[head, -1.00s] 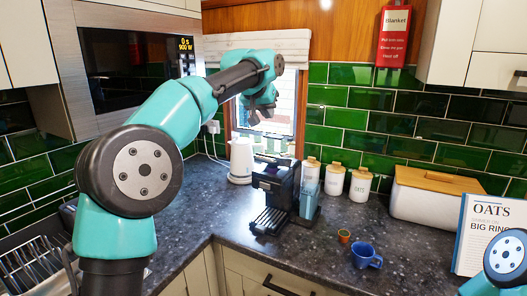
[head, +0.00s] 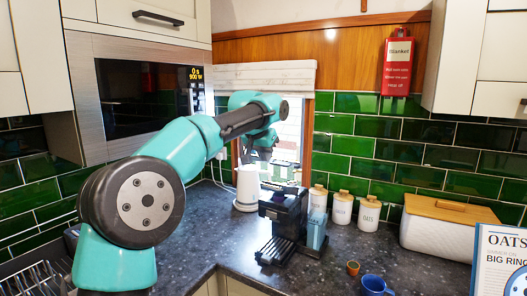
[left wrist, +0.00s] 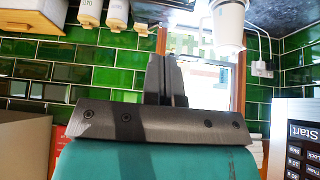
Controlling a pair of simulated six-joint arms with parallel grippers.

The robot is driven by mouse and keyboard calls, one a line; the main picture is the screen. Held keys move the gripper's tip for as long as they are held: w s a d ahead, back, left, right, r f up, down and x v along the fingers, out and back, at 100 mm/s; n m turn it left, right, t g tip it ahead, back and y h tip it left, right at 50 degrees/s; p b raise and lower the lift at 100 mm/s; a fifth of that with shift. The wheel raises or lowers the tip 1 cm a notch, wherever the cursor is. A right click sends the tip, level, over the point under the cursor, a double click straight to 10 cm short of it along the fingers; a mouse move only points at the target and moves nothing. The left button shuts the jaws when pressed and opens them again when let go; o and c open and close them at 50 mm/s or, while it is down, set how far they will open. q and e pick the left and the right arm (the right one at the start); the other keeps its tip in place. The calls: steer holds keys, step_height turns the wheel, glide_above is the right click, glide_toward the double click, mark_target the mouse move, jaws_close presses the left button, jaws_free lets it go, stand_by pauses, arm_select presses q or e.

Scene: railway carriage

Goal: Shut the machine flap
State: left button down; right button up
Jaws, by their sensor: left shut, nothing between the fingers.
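The black coffee machine (head: 283,212) stands on the dark counter, below my left gripper. Its top is dark and small here, and I cannot tell how far its flap stands open. A clear blue tank (head: 317,228) is at its right side. My left gripper (head: 268,168) hangs above the machine, in front of the window, apart from it as far as I can see. In the left wrist view, which is upside down, its fingers (left wrist: 165,78) are together with nothing between them. My right gripper is not in view.
A white kettle (head: 247,187) stands just left behind the machine. Several white canisters (head: 342,207) stand to its right. A terracotta pot (head: 352,268) and a blue mug (head: 376,284) are in front right. A bread bin (head: 440,235) is farther right.

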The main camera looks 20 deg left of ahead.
arm_select(q)
glide_above(269, 187)
steer(key=f, duration=0.3)
steer(key=w+f, duration=0.1)
steer(key=f, duration=0.1)
steer(key=shift+d+f, duration=0.15)
steer(key=shift+s+f, duration=0.2)
steer(key=shift+f, duration=0.45)
steer(key=shift+s+f, duration=0.2)
steer(key=shift+f, duration=0.4)
steer(key=shift+s+f, duration=0.1)
steer(key=shift+f, duration=0.5)
